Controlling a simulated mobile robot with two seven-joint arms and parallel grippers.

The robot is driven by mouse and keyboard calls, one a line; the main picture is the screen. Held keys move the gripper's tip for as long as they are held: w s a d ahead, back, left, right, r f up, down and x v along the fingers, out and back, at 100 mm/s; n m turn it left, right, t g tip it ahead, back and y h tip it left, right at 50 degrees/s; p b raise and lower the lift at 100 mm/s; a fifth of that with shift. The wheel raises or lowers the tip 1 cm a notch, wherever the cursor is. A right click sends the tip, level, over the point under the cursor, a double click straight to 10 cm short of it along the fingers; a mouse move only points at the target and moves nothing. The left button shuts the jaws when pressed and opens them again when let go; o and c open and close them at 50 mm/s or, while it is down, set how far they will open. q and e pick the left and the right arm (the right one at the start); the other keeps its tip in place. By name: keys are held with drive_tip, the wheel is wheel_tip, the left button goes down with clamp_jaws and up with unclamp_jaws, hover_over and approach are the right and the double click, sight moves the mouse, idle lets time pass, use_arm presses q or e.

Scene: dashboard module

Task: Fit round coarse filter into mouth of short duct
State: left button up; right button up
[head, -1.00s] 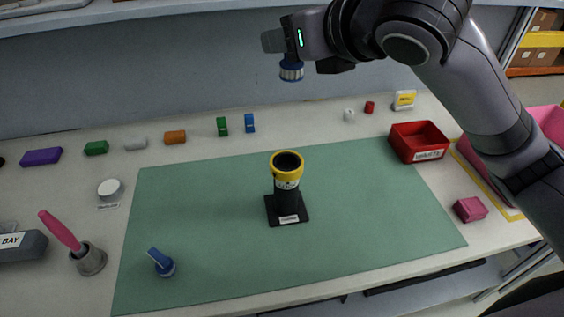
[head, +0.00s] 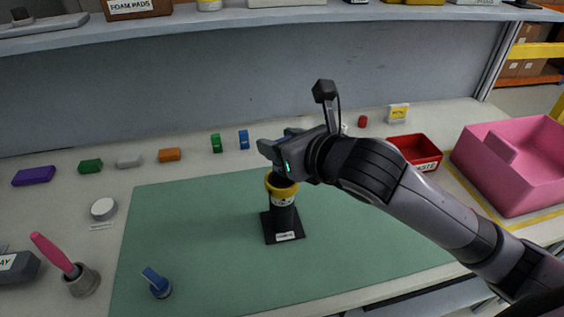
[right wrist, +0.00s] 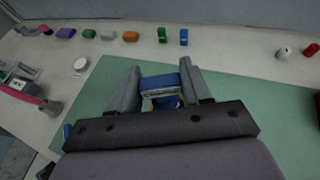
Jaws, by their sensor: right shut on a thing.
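The short duct (head: 283,218) is an upright black tube with a yellow collar (head: 269,184) at its mouth, on a flat black base. It stands on the green mat (head: 200,225). My right gripper (head: 282,168) is directly over the mouth and covers part of the collar. In the right wrist view its two fingers (right wrist: 160,84) are shut on the round coarse filter (right wrist: 160,86), which is blue with a pale band. A bit of yellow shows just below the filter. In the head view the gripper hides the filter, so I cannot tell whether it sits inside the mouth. My left gripper is not in view.
Several small coloured blocks, such as the purple one (head: 34,176), line the back. A red bin (head: 415,150) and a pink crate (head: 515,165) stand at right. A blue-handled tool (head: 157,284) and a pink-handled brush (head: 55,254) are at left.

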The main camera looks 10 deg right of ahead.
drive_tip(key=shift+f, duration=2.45)
drive_tip(key=shift+f, duration=0.15)
drive_tip(key=o, duration=1)
